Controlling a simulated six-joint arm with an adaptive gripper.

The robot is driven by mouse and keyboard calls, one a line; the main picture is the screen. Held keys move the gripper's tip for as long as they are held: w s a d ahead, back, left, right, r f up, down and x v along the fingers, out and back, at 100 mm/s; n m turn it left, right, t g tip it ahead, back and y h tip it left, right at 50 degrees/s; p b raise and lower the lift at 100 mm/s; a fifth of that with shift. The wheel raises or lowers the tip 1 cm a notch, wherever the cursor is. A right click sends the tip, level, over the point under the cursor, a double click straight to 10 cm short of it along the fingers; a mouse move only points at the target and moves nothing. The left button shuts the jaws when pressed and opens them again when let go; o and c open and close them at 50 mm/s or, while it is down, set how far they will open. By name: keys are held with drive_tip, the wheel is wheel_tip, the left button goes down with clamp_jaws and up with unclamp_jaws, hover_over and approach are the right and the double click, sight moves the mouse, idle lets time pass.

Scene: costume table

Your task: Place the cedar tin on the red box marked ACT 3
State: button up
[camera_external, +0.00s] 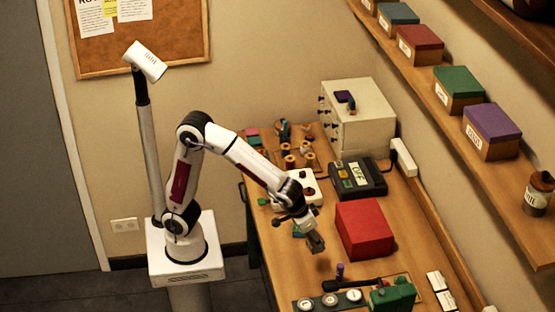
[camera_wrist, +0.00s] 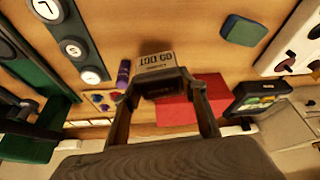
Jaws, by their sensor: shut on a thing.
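My gripper (camera_external: 309,232) is shut on a small tan-grey tin (camera_external: 316,243), held above the table to the left of the red box. The wrist view shows the tin (camera_wrist: 157,67) between my two dark fingertips (camera_wrist: 160,88). Dark lettering shows on the tin, but I cannot read it surely as cedar. The large red box (camera_external: 364,230) sits on the table with a bare top. It shows partly behind my fingers in the wrist view (camera_wrist: 192,108). I cannot make out an ACT 3 mark on it.
A purple cylinder (camera_external: 340,270) stands in front of the red box. A panel with round dials (camera_external: 328,299) and a green machine (camera_external: 393,295) lie nearer the front. A black device (camera_external: 358,178) is behind the box. A shelf with coloured boxes (camera_external: 492,131) runs along the right wall.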

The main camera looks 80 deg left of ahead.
drive_tip(key=w+a+r, duration=0.4)
drive_tip(key=w, duration=0.5)
wheel_tip(320, 180, up, 4)
drive_tip(key=r+m, duration=0.1)
drive_tip(key=m, duration=0.1)
hover_over(362, 220)
drive_tip(key=s, duration=0.2)
drive_tip(key=shift+f+h, duration=0.25)
drive_tip(key=shift+h, duration=0.15)
drive_tip(key=shift+f, duration=2.05)
drive_tip(key=shift+f, duration=2)
drive_tip(key=shift+f, duration=0.1)
drive_tip(key=o, duration=1.1)
